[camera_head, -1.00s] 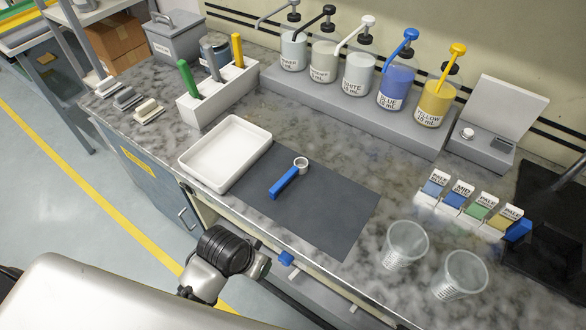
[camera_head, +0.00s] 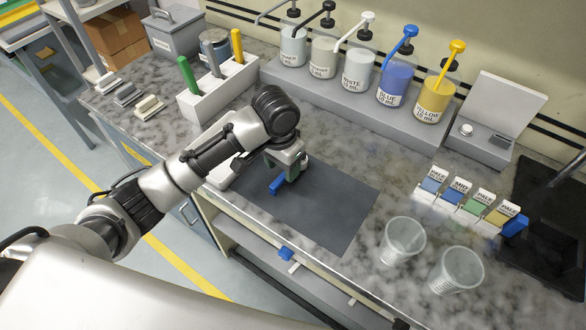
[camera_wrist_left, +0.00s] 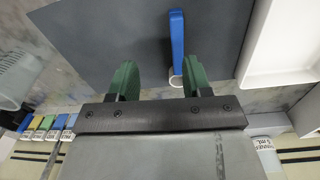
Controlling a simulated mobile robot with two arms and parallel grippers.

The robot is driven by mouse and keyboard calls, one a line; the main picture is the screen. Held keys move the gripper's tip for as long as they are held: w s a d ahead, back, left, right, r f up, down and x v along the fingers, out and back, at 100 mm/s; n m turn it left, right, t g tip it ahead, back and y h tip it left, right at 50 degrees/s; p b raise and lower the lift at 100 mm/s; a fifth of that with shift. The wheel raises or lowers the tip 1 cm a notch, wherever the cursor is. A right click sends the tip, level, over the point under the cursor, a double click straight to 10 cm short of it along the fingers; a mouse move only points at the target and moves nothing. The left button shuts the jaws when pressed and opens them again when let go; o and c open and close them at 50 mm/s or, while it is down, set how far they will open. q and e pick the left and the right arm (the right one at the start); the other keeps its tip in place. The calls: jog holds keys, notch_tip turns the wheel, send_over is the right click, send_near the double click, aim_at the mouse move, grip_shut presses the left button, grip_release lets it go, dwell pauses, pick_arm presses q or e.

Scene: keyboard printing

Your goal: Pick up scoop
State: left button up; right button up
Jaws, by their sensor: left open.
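The scoop has a blue handle and a small white-rimmed cup. In the head view its blue handle (camera_head: 277,185) shows on the dark grey mat (camera_head: 325,205), and its cup is hidden by my left gripper (camera_head: 289,171). In the left wrist view the scoop (camera_wrist_left: 177,45) lies with its handle pointing away and its cup near my left gripper (camera_wrist_left: 160,76). The two green fingers are spread apart, with the cup end between them, closer to the right finger. Nothing is gripped. My right gripper is not in view.
A white tray (camera_head: 219,174) is left of the mat, partly behind my left arm. Two clear cups (camera_head: 402,241) stand at the right. Colour cards (camera_head: 468,200), pump bottles (camera_head: 397,84) and a white holder with coloured handles (camera_head: 220,92) stand farther back.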

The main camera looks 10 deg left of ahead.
aim_at(280, 178)
pick_arm(q)
jog(key=shift+w+a+r+y, duration=0.3)
jog(key=shift+w+a+r, duration=0.45)
jog(key=shift+w+r, duration=0.15)
notch_tip(280, 178, down, 5)
jog(key=shift+f+p, duration=0.1)
jog(key=shift+p, duration=0.25)
jog(key=shift+w+f+p, duration=0.1)
jog(key=shift+f+p, duration=0.55)
jog(key=shift+f, duration=2)
grip_shut()
